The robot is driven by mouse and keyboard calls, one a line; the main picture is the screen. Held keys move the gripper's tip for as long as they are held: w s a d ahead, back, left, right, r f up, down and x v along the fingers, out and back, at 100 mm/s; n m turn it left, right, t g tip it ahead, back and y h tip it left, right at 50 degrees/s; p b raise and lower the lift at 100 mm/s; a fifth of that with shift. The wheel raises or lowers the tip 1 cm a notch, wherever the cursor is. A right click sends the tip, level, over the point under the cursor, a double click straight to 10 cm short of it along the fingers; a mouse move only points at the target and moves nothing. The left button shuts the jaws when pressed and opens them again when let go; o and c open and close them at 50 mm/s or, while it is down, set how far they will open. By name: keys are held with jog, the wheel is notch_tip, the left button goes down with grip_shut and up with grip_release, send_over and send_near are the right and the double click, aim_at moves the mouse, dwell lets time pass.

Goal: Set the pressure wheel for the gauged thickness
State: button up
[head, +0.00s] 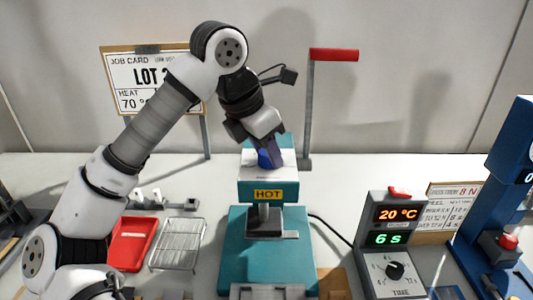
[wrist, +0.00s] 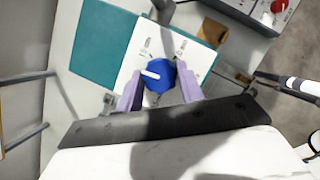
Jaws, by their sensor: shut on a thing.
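The pressure wheel (wrist: 156,77) is a blue knob with a white pointer on a white, marked top plate (wrist: 138,62). The plate sits on the teal press (head: 268,187), which bears a yellow HOT label. My gripper (wrist: 160,92) is shut on the blue wheel, one lilac finger on each side. In the wrist view the pointer points left and slightly up; mark text near it is too small to read surely. In the head view my gripper (head: 268,155) comes down on the press top and partly hides the blue wheel. No thickness reading is legible.
A control box (head: 398,240) with 20 °C and 6 s displays and a TIME dial stands right. A blue device (head: 495,210) stands far right. A red-handled lever (head: 334,55) rises behind. A red tray (head: 132,243), wire rack (head: 178,244) and job card (head: 130,75) are left.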

jog(key=m+g, duration=0.1)
jog(key=m, duration=0.3)
jog(key=shift+w+g+h, duration=0.15)
jog(key=shift+g+h, duration=0.15)
jog(key=shift+g, duration=0.1)
jog(key=shift+w+m+g, duration=0.1)
jog(key=shift+m+g, duration=0.5)
jog(key=shift+m, duration=1.3)
jog(key=shift+a, duration=0.1)
jog(key=o, duration=1)
jog(key=shift+r, duration=0.1)
jog(key=p+v, duration=0.1)
jog(key=v, duration=1.2)
jog(key=shift+w+a+r, duration=0.1)
jog(key=shift+a+r, duration=0.05)
jog(key=shift+r, duration=0.15)
